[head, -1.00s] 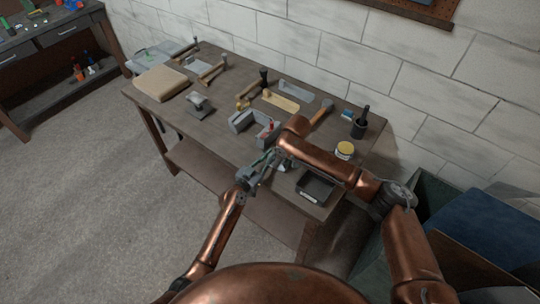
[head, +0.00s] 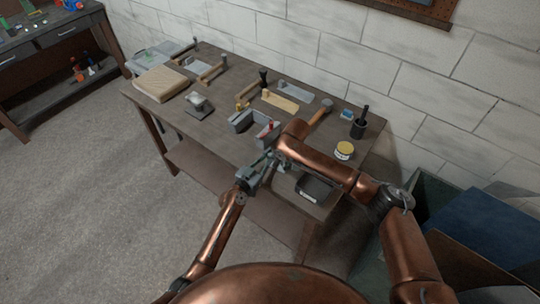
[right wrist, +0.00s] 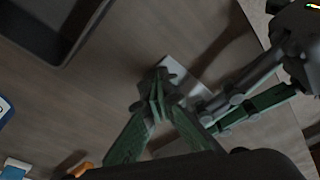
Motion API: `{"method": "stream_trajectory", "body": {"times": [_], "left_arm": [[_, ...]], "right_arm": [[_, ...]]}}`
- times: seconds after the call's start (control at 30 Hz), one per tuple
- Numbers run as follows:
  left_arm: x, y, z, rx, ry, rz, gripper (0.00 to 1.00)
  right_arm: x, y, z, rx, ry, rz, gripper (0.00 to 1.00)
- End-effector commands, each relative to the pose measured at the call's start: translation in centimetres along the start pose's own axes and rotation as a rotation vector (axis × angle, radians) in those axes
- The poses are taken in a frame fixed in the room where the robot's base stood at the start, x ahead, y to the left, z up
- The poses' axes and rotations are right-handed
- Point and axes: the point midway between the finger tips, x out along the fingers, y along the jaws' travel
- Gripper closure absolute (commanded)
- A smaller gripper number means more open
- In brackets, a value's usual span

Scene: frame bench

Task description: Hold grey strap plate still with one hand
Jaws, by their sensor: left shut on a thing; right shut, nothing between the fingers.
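A small pale grey plate (right wrist: 188,72), which I take to be the strap plate, lies low over the bench top in the right wrist view, partly hidden by fingers. My left gripper (right wrist: 205,113) comes in from the right there, its green fingers closed at the plate's near edge; the exact grip is hidden. It also shows in the head view (head: 265,162), over the bench's front edge. My right gripper (right wrist: 158,92) is shut and empty, its fingertips above or against the plate; I cannot tell if they touch. In the head view the plate is not clearly visible.
A black tray (head: 315,188) stands right of the grippers, with a yellow-lidded jar (head: 344,150) behind it. A grey U-shaped block (head: 241,121) is behind the grippers. A hammer (head: 319,113), a dark tool holder (head: 359,127) and several plates lie farther back.

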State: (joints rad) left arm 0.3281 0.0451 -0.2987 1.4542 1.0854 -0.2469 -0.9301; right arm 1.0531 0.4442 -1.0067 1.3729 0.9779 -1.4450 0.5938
Motion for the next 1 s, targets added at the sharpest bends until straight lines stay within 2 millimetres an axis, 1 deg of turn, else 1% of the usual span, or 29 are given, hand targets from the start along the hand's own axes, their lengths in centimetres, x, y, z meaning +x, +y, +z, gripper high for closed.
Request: {"method": "stream_trajectory", "body": {"times": [0.03, 0.17, 1.0], "left_arm": [[-0.1, 0.1, 0.3, -0.002, -0.003, 0.002, 1.00], [-0.1, 0.1, 0.3, -0.002, -0.003, 0.003, 1.00], [0.0, 0.1, 0.2, -0.001, -0.003, 0.002, 1.00]], "right_arm": [[0.8, -0.3, 0.5, 0.001, -0.011, -0.006, 1.00], [0.5, -0.3, 0.5, 0.001, -0.011, -0.007, 1.00], [-6.3, -0.1, -1.2, 0.001, -0.003, -0.002, 1.00]]}}
